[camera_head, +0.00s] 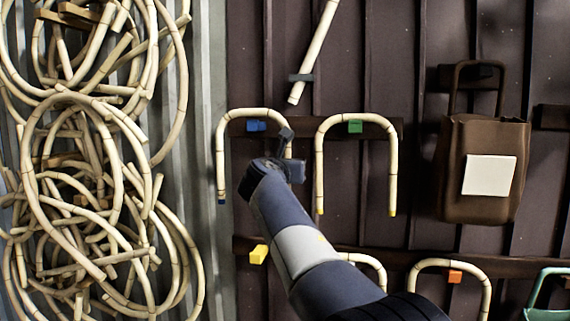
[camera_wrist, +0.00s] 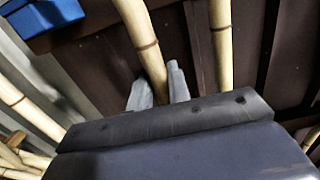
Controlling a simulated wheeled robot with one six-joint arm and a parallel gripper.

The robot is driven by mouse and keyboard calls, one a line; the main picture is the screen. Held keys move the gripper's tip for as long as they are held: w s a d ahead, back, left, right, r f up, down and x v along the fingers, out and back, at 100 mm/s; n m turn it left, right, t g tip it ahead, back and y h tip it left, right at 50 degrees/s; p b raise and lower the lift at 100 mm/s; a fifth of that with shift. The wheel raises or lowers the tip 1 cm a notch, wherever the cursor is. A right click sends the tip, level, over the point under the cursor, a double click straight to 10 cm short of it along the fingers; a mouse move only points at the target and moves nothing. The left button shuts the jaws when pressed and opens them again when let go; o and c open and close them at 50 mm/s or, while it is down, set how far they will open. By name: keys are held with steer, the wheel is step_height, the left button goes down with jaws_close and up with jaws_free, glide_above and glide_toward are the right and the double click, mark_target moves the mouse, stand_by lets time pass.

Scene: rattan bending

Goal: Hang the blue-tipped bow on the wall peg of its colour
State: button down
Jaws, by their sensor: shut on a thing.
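The blue-tipped bow (camera_head: 221,160) is a pale cane arch, upright with its legs down. A blue tip shows at its left leg's lower end. Its top passes just above the blue peg (camera_head: 256,126); I cannot tell if it rests on it. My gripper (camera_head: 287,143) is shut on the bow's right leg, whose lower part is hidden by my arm. In the wrist view the grey fingers (camera_wrist: 160,88) close around the cane (camera_wrist: 142,35), and the blue peg (camera_wrist: 45,14) is at the upper left.
A yellow-tipped bow (camera_head: 319,165) hangs at the green peg (camera_head: 355,126), close to the right. A yellow peg (camera_head: 259,254) is bare. Another bow (camera_head: 488,295) hangs at the orange peg (camera_head: 455,276). Cane coils (camera_head: 40,200) fill the left; a brown bag (camera_head: 455,195) hangs right.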

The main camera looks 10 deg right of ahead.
steer(key=shift+w+d+f, duration=0.25)
steer(key=shift+w, duration=0.4)
steer(key=shift+w+d+f, duration=0.25)
steer(key=shift+w, duration=0.4)
steer(key=c, duration=1.3)
jaws_free()
steer(key=shift+o, duration=0.2)
steer(key=b+v, duration=0.3)
steer(key=v, duration=0.7)
steer(key=shift+s+a+b, duration=0.15)
steer(key=shift+s+b, duration=0.2)
steer(key=shift+b, duration=0.05)
